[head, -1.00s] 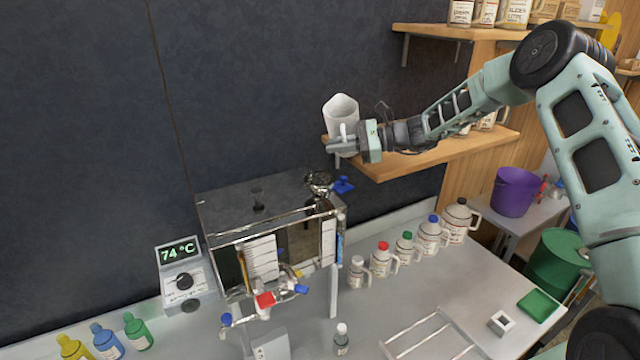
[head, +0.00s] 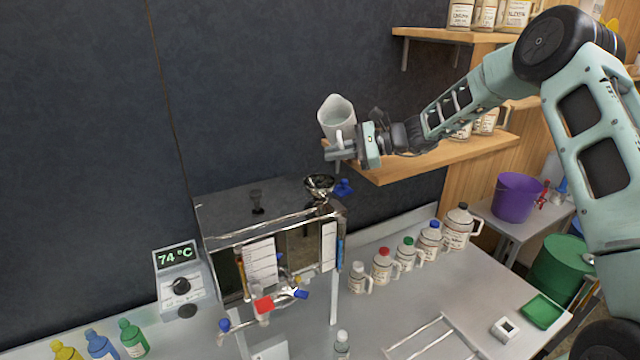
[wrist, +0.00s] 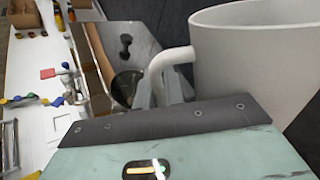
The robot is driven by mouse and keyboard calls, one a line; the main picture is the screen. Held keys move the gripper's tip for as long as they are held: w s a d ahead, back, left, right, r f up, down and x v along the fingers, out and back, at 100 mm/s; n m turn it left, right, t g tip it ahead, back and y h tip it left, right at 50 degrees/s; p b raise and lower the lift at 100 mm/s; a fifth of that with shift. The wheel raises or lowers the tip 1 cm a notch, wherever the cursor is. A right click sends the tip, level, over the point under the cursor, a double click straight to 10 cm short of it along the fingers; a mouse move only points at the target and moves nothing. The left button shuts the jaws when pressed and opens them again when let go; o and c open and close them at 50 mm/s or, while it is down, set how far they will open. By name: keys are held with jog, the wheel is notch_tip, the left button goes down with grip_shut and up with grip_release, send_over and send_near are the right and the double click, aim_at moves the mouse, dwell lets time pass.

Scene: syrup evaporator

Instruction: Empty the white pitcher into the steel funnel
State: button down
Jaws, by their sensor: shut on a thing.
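My gripper (head: 338,153) is shut on the handle of the white pitcher (head: 334,112). The pitcher is in the air above and slightly right of the steel funnel (head: 320,184), apart from it, and tilts a little to the left. In the wrist view the pitcher (wrist: 255,60) fills the upper right, with its handle between my fingers (wrist: 165,90). The funnel (wrist: 125,85) shows beyond the handle, lower down. The funnel sits on the back right corner of the steel evaporator (head: 230,215). The pitcher's contents are not clear.
A wooden shelf (head: 430,162) lies right behind my gripper. A blue valve handle (head: 343,188) is beside the funnel. Several capped jugs (head: 384,266) stand on the counter (head: 440,300) to the right. A 74 °C readout (head: 176,256) stands left of the evaporator.

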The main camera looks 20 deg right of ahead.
jog(key=shift+f+b, duration=0.25)
jog(key=shift+b, duration=0.15)
jog(key=shift+w+d+f+n+t+h+b, duration=0.1)
jog(key=shift+f+n+t+h+b, duration=0.3)
jog(key=shift+f+n+h+b, duration=0.35)
dwell(0.4)
jog(key=shift+w+d+f+n+t+h+b, duration=0.25)
jog(key=shift+w+d+f+n+t+b, duration=0.15)
jog(key=shift+b, duration=0.4)
dwell(0.7)
jog(key=shift+w+d+r+n+t+h+b, duration=0.35)
jog(key=shift+w+d+r+n+t+h, duration=0.15)
jog(key=shift+n+t+h, duration=0.4)
dwell(4.1)
